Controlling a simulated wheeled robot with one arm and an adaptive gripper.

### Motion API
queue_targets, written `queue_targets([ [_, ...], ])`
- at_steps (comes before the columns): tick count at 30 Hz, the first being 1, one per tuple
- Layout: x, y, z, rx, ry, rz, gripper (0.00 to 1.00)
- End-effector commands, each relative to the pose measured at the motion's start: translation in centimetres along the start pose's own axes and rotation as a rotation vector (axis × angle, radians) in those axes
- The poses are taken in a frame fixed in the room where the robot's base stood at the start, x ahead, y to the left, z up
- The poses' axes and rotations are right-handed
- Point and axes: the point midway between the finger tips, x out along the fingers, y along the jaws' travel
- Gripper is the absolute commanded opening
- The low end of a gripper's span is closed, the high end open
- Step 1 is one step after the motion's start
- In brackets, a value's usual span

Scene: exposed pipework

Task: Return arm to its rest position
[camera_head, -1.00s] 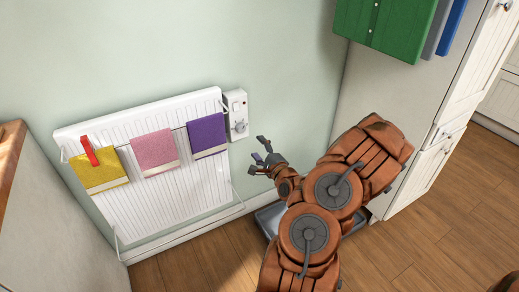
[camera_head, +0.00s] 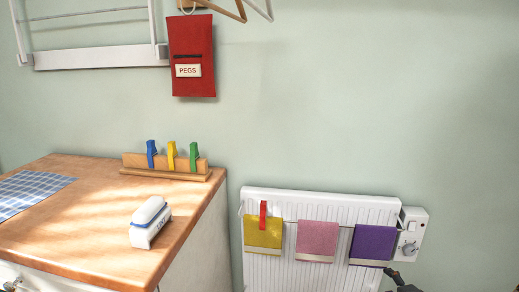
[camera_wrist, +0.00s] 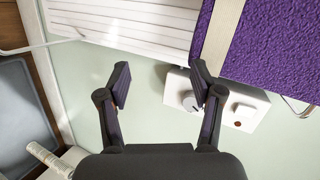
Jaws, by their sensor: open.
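My gripper (camera_wrist: 160,85) is open and empty in the wrist view, with its two dark fingers spread apart. The purple towel (camera_wrist: 262,45) hangs on the upper right of that view, and the white control box (camera_wrist: 245,105) with its knob shows beyond the right finger. In the head view, only a small dark part of my arm's end shows at the bottom, below the purple towel (camera_head: 373,243); the rest of the arm is out of frame.
The radiator (camera_head: 325,208) on the wall also carries a pink towel (camera_head: 317,238) and a yellow towel (camera_head: 262,233) with a red peg (camera_head: 263,214). A wooden counter (camera_head: 90,240) stands left. A grey tray (camera_wrist: 20,110) lies on the floor. A peg bag (camera_head: 192,50) hangs above.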

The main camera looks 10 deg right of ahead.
Motion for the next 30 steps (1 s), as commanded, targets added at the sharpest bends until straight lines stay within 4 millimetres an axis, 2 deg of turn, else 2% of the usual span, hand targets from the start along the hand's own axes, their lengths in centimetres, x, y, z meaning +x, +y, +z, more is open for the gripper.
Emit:
queue_targets([
  [1,0.2,-0.2,1.2,-0.062,-0.025,0.044,0.66],
  [7,-0.3,0.1,5.1,-0.294,-0.115,0.237,0.66],
  [14,-3.2,0.2,9.4,-0.572,-0.24,0.464,0.66],
  [23,-10.1,-0.7,14.6,-0.88,-0.426,0.708,0.66],
  [30,-17.6,-1.5,18.9,-1.07,-0.615,0.862,0.66],
])
